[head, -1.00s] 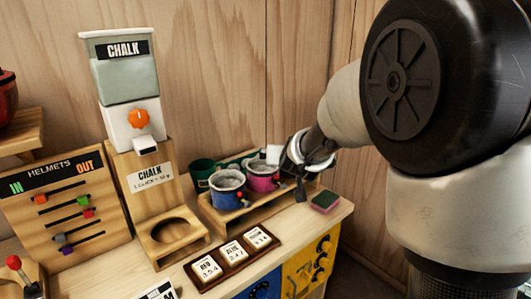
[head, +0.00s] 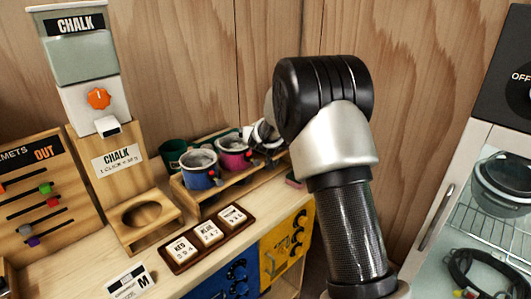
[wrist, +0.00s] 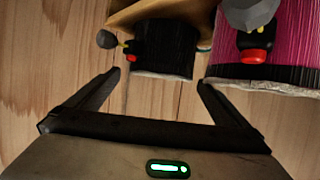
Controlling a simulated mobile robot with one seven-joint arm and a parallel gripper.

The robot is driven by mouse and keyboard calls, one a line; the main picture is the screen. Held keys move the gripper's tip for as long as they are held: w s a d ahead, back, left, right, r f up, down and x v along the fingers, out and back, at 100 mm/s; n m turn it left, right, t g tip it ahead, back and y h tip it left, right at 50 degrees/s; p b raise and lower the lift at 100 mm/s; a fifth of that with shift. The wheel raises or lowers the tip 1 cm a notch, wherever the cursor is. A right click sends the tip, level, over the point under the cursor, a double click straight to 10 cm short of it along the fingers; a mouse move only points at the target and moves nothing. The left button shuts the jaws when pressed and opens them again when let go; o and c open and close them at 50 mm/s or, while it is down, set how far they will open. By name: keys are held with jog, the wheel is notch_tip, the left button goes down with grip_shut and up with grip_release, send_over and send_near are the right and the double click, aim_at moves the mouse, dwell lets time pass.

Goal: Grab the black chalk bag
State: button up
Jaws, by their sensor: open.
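The black chalk bag (wrist: 165,50) shows in the wrist view with its pale fleecy rim toward the bottom of the picture. A red piece and a dark knob sit on its left side. My gripper (wrist: 160,86) is open, with its two fingers apart on either side of the bag's rim and nothing held. The bag lies just ahead of the gap, and I cannot tell whether it touches a finger. In the head view my gripper (head: 263,136) is by the far right end of the bag rack, partly hidden by my arm, and the black bag cannot be made out clearly.
The pink chalk bag (wrist: 268,45) is close beside the right finger. The chalk dispenser (head: 85,65) is farther left. A wooden wall is behind.

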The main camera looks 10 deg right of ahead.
jog(key=x, duration=0.5)
jog(key=shift+a, duration=0.15)
jog(key=shift+c, duration=0.4)
jog(key=c, duration=1.3)
